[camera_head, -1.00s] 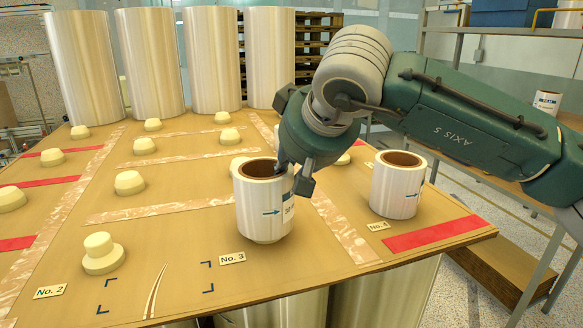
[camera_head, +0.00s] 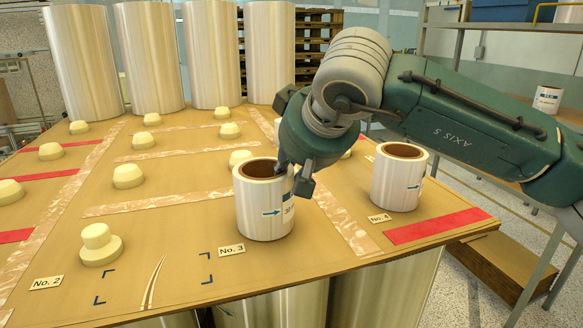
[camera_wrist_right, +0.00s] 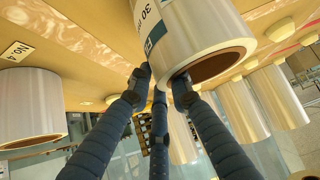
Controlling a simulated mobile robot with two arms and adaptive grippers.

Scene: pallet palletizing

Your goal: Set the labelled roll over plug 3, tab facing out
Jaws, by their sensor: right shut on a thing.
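The labelled roll (camera_head: 262,215), pale with a brown core, a blue arrow and a printed label on its side, stands upright behind the No. 3 tag (camera_head: 231,250). The arrow faces my head camera and the print is toward the right. My right gripper (camera_head: 290,178) is shut on the roll's rim at its right side. In the right wrist view its dark fingers (camera_wrist_right: 158,88) grip the wall of the roll (camera_wrist_right: 195,30), one at the core opening. Plug 3 is not visible; the roll covers that spot. My left gripper is not in view.
A second roll (camera_head: 398,185) stands at right by the No. 4 tag (camera_head: 379,218). A stepped plug (camera_head: 100,245) is bare near No. 2 (camera_head: 47,283). Several plugs stand farther back, with tall rolls (camera_head: 150,60) behind. A red strip (camera_head: 438,226) lies at the right edge.

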